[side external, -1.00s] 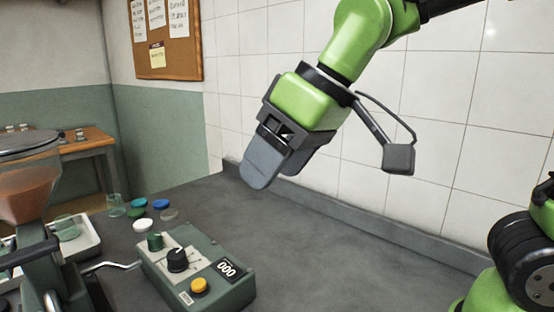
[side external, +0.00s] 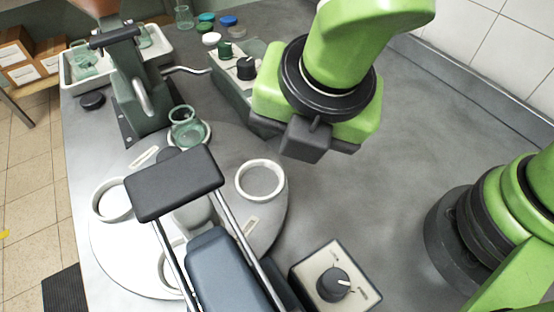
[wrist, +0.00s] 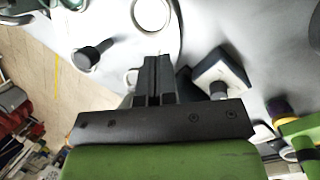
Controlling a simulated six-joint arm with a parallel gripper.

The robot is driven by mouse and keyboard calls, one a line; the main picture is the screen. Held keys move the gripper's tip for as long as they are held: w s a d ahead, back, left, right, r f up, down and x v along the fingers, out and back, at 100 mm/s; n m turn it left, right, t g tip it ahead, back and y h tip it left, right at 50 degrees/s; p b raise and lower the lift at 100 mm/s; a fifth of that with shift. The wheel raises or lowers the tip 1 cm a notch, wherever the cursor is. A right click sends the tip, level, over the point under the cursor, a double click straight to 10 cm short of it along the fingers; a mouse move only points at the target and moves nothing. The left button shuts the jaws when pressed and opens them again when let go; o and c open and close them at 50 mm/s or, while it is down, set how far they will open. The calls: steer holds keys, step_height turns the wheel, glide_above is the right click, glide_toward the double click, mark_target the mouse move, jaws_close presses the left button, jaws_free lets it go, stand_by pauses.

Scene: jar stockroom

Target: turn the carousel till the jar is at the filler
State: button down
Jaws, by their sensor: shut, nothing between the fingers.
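The carousel (side external: 118,252) is a pale grey round plate with white ring seats. A green glass jar (side external: 186,132) stands upright in the seat at its far edge, beside the filler (side external: 137,90). I cannot tell whether the jar is exactly under the filler's outlet. My gripper (wrist: 157,62) is shut and empty in the wrist view. Its fingers appear between a small seat ring and a knob box. In the side view I cannot make out its fingertips. An empty ring seat (side external: 262,180) is on the carousel's right side.
A knob box (side external: 333,282) stands right of the carousel. A control box (side external: 228,82) with knobs is behind it. A dark pad (side external: 175,183) on two rods covers part of the carousel in the side view. A white tray (side external: 70,72) is at the back left. Bare bench lies at right.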

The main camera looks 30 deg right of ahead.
mark_target(274, 204)
steer(key=f+n, duration=0.2)
steer(key=f, duration=0.2)
steer(key=a+f+n, duration=0.1)
steer(key=f+n, duration=0.2)
steer(key=f, duration=0.2)
steer(key=a+f+n, duration=0.1)
steer(key=f+n, duration=0.1)
steer(key=f, duration=0.2)
steer(key=shift+w+a+f+t, duration=0.1)
steer(key=shift+w+f+t, duration=0.1)
steer(key=shift+w+t, duration=0.1)
